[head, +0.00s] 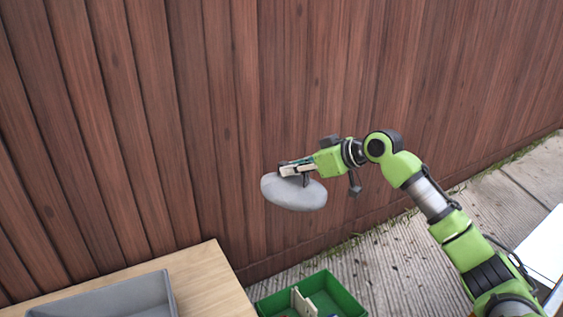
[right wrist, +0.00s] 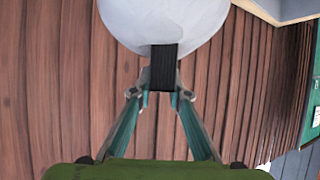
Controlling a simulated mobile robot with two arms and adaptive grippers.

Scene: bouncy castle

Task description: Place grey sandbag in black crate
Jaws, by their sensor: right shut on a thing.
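The grey sandbag (head: 294,194) is a smooth, rounded, pale grey bag. My right gripper (head: 291,170) is shut on it and holds it in the air in front of the wooden fence. In the right wrist view the sandbag (right wrist: 165,22) fills the top middle, with my right gripper (right wrist: 163,72) against its lower edge. No black crate shows in either view; a grey open container (head: 110,298) stands on the wooden table at the bottom left of the head view. My left gripper is not in view.
A wooden table (head: 212,278) is at the bottom left. A green crate (head: 343,290) with a divider and small items stands right of it, below the sandbag. The wooden fence (head: 190,110) runs behind everything. Paved ground (head: 430,260) and a white surface (head: 545,248) lie at right.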

